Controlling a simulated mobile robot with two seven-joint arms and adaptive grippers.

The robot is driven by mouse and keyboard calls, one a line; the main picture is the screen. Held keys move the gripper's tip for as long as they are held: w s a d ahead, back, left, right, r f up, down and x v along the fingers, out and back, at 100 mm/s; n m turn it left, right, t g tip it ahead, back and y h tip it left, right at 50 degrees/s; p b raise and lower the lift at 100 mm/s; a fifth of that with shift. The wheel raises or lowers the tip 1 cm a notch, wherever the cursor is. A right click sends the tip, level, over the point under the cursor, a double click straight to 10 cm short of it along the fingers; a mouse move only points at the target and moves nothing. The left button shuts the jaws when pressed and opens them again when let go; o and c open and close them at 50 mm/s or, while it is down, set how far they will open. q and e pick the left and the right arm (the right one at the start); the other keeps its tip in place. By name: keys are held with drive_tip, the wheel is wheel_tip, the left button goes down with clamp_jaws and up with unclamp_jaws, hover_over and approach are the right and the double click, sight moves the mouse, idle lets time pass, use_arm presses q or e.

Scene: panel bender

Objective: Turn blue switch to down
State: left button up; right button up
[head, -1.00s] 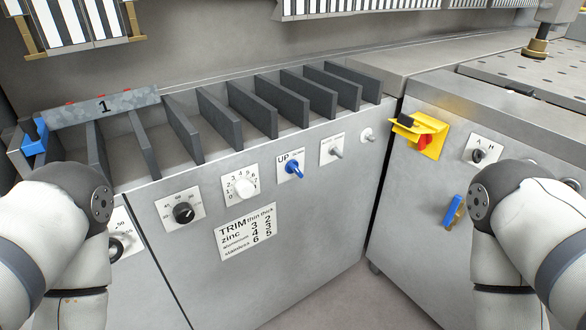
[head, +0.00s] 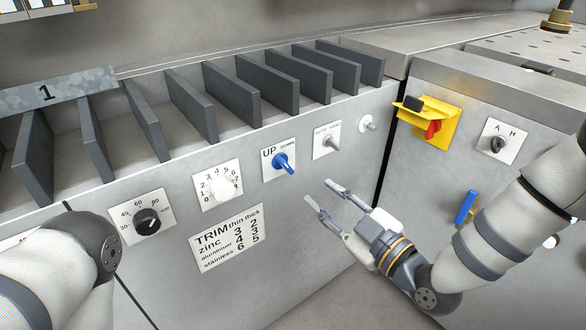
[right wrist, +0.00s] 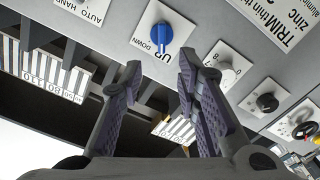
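The blue switch (head: 283,163) sits on a white plate marked UP and DOWN on the grey panel front. Its handle slants down to the right in the head view. The switch also shows in the right wrist view (right wrist: 161,38), just beyond my fingertips. My right gripper (head: 318,192) is open and empty, to the right of and below the switch, with its fingers pointing toward the panel. In the right wrist view my fingers (right wrist: 160,75) are spread apart, and neither touches the switch. My left gripper is out of view; only my left arm shows at lower left.
A white knob (head: 226,187) and a black knob (head: 148,220) lie left of the switch. A small toggle plate (head: 327,141) is to its right. A yellow bracket with a red switch (head: 430,121) and a blue handle (head: 466,208) are on the right cabinet. Dark dividers (head: 272,85) stand above the panel.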

sight(288, 167)
drive_tip(key=b+x, duration=0.1)
drive_tip(key=x, duration=0.9)
drive_tip(key=shift+w+a, duration=0.15)
drive_tip(key=shift+a, duration=0.15)
drive_tip(key=shift+w+a, duration=0.25)
drive_tip(key=shift+w, duration=0.1)
clamp_jaws()
